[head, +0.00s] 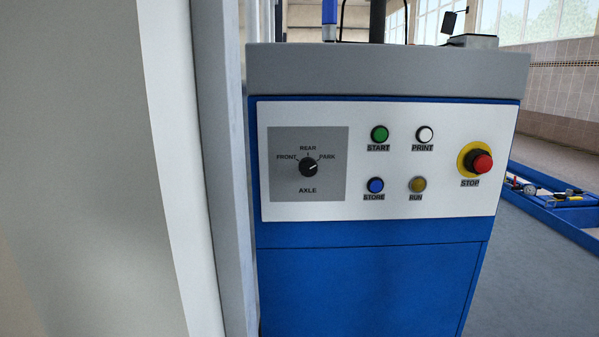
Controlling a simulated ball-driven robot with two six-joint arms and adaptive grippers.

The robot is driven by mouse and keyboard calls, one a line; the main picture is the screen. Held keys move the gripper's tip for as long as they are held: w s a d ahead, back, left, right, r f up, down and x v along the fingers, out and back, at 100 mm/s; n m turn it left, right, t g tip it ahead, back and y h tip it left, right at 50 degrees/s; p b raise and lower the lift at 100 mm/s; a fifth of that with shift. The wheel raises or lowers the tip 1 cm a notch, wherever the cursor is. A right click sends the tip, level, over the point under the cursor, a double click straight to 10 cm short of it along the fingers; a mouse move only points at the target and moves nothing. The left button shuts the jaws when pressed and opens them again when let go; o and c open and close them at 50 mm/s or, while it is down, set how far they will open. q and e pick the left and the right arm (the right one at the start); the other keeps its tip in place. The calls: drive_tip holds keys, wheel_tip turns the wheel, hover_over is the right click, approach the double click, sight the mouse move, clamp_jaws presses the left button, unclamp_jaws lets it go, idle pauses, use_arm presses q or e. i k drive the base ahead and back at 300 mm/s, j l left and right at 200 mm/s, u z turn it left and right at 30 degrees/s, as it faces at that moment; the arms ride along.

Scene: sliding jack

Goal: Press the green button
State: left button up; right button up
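The green button (379,133) is round, in a dark ring, above the label START on a white control panel (430,112). The panel is on the front of a blue cabinet (370,285) with a grey top. Neither of my grippers shows in the head view, and nothing covers the button.
Near the green button are a white PRINT button (425,134), a blue STORE button (375,185), a yellow RUN button (417,184) and a red STOP button (482,163). An AXLE knob (308,167) sits left. A pale post (190,170) stands close at left.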

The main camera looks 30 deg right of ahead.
sight(380, 134)
drive_tip(key=z, duration=1.4)
